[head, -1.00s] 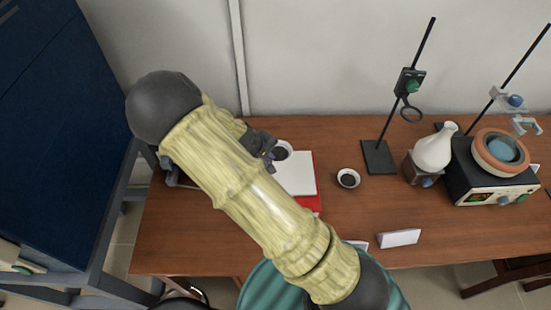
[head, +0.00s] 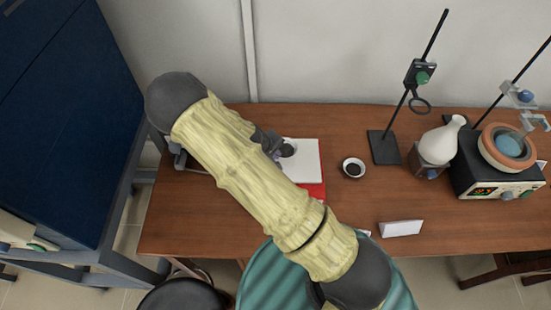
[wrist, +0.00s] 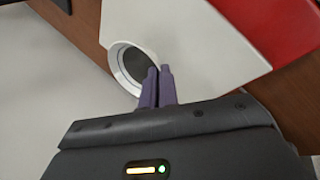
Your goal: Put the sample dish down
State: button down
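The sample dish (head: 288,150) is a small white round dish with a dark inside, at the left part of a white square plate (head: 306,160) on a red base (head: 316,193). In the wrist view the dish (wrist: 118,72) shows beside the white plate's edge (wrist: 185,35). My gripper (wrist: 160,70) has its two purple fingers close together at the dish's rim, seemingly pinching it. In the head view my gripper (head: 273,148) is partly hidden by my arm. I cannot tell whether the dish touches the plate.
A second white dish with dark content (head: 353,168) stands right of the plate. A white card (head: 400,228) is near the front edge. A stand with a ring (head: 384,147), a white flask (head: 442,143) and a heater with a bowl (head: 495,180) are at the right.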

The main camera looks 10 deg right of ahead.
jog(key=shift+f+p, duration=0.65)
jog(key=shift+f, duration=1.4)
jog(key=shift+f, duration=0.15)
jog(key=c, duration=1.7)
grip_release()
jog(key=shift+s+a+r+b, duration=0.1)
jog(key=shift+a+r+b, duration=0.25)
jog(key=shift+r, duration=0.25)
jog(key=b+v, duration=0.3)
jog(key=v, duration=0.8)
jog(key=shift+s+d, duration=0.1)
